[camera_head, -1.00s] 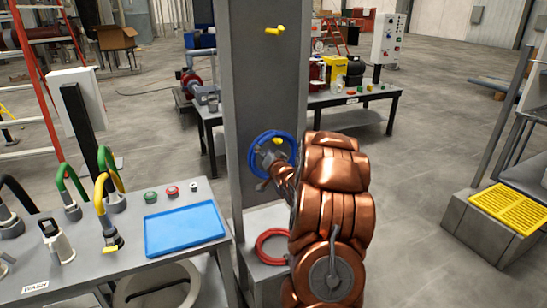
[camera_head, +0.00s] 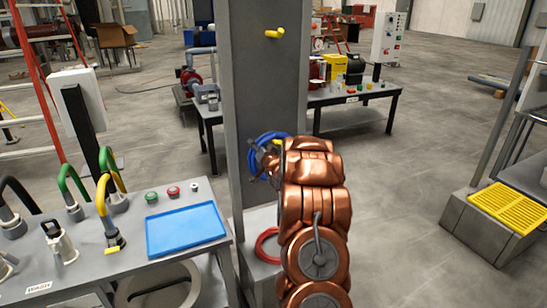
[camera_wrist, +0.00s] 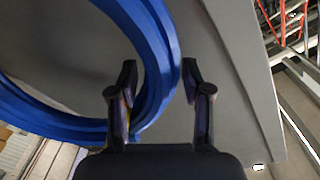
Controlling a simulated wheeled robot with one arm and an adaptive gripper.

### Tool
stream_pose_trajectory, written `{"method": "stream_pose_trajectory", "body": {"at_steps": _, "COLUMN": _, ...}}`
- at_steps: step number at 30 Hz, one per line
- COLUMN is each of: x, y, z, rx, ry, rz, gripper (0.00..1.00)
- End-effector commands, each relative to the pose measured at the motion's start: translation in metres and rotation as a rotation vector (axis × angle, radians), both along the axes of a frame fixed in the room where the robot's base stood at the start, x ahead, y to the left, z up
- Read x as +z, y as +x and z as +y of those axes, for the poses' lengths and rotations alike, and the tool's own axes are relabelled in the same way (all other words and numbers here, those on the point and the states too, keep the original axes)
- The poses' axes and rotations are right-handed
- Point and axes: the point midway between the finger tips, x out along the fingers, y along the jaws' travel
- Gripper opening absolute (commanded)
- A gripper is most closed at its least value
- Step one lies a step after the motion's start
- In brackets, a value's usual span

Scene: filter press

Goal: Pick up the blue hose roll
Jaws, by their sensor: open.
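The blue hose roll (camera_head: 256,158) hangs against the grey column (camera_head: 262,85), partly hidden behind my copper arm in the head view. In the wrist view the blue hose roll (camera_wrist: 155,45) is a large ring whose right side passes between the two fingers. My gripper (camera_wrist: 160,75) is open, with one finger inside the ring and the other outside it, over the grey column face. A bit of yellow shows by the left finger, mostly hidden. From the head view my gripper (camera_head: 262,166) is at the roll, small and partly covered by my arm.
An empty yellow peg (camera_head: 274,33) sticks out higher on the column. A red hose roll (camera_head: 266,246) lies on the ledge below. A bench with a blue tray (camera_head: 186,229) and coloured hoses stands at left. A yellow grate (camera_head: 513,206) is at right. Floor between is clear.

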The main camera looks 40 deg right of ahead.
Motion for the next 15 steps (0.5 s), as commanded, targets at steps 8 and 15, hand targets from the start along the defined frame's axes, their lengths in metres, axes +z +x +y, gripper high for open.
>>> {"method": "stream_pose_trajectory", "body": {"at_steps": 8, "x": 0.0003, "y": -0.0004, "z": -0.0001, "rx": -0.001, "ry": 0.000, "rz": -0.001, "gripper": 0.31}}
{"method": "stream_pose_trajectory", "body": {"at_steps": 15, "x": 0.0006, "y": -0.0005, "z": -0.0002, "rx": -0.001, "ry": 0.000, "rz": -0.001, "gripper": 0.06}}
